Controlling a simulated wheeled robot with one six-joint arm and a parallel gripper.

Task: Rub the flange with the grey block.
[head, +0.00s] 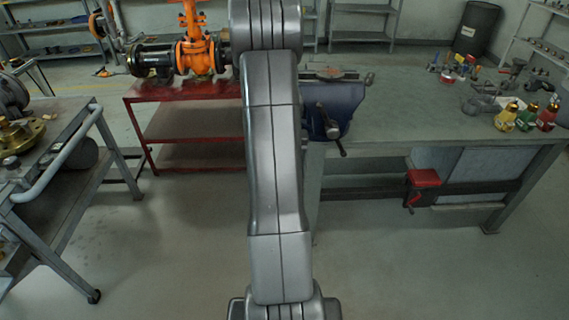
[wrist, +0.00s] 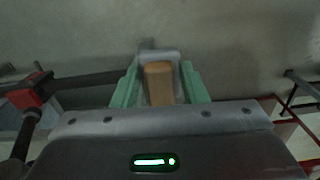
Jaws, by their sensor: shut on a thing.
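My gripper (wrist: 159,86) shows in the wrist view, its two green fingers shut on a tan, wood-coloured piece with grey at its far end and sides, which I take to be the grey block (wrist: 160,55). It is held above the floor, touching nothing else that I can see. In the head view my arm fills the middle, and the gripper and block do not show. A brass-coloured round flange (head: 22,134) lies on the left table, partly cut off by the picture edge. The orange valve (head: 196,52) also has flanged ends; I cannot tell which flange is meant.
The orange valve stands on a red bench (head: 190,91). A blue vise (head: 334,108) sits on the right workbench (head: 430,110), with bottles (head: 526,117) and fittings at its right. The left table has a grey rail (head: 60,150). Floor between the tables is clear.

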